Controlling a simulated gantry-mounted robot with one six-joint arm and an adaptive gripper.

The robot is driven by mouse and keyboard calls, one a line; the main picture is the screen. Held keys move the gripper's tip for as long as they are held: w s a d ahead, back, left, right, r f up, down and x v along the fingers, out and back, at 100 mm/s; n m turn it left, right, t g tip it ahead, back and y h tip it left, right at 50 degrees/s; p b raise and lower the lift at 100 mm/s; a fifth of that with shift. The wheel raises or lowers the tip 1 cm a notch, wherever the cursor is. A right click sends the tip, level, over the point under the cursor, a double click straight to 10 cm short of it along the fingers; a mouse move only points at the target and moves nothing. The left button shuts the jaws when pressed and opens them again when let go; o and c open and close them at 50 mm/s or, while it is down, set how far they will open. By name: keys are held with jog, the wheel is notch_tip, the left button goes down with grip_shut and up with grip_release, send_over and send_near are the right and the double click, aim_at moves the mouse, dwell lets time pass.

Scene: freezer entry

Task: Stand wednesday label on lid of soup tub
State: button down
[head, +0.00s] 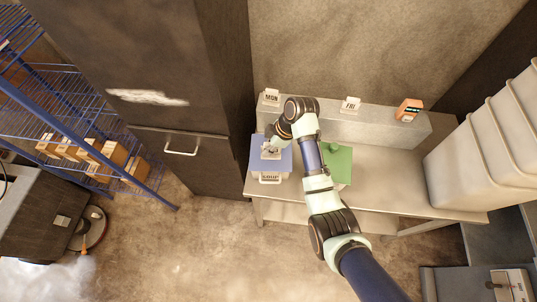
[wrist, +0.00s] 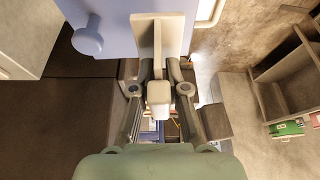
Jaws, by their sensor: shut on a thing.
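The soup tub (head: 270,180), with "SOUP" on its front, stands at the left end of the bench under a blue lid (head: 284,157). The lid (wrist: 115,25) and its round blue knob (wrist: 88,42) also show in the wrist view. My gripper (head: 269,144) is over this lid, shut on a pale label with a foot (wrist: 150,38); the label also shows in the head view (head: 270,154). Its lettering is not readable, so I cannot confirm that it is the wednesday label. I cannot tell whether its foot touches the lid.
A green-lidded tub (head: 340,163) stands to the right, partly behind my arm. A MON label (head: 271,97), a FRI label (head: 350,104) and an orange device (head: 408,110) stand on the raised ledge (head: 385,125). Large pale bins (head: 480,150) fill the bench's right end.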

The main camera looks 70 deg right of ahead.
jog(key=shift+f, duration=2.2)
jog(key=shift+f, duration=0.1)
jog(key=c, duration=1.2)
grip_release()
jog(key=v, duration=1.2)
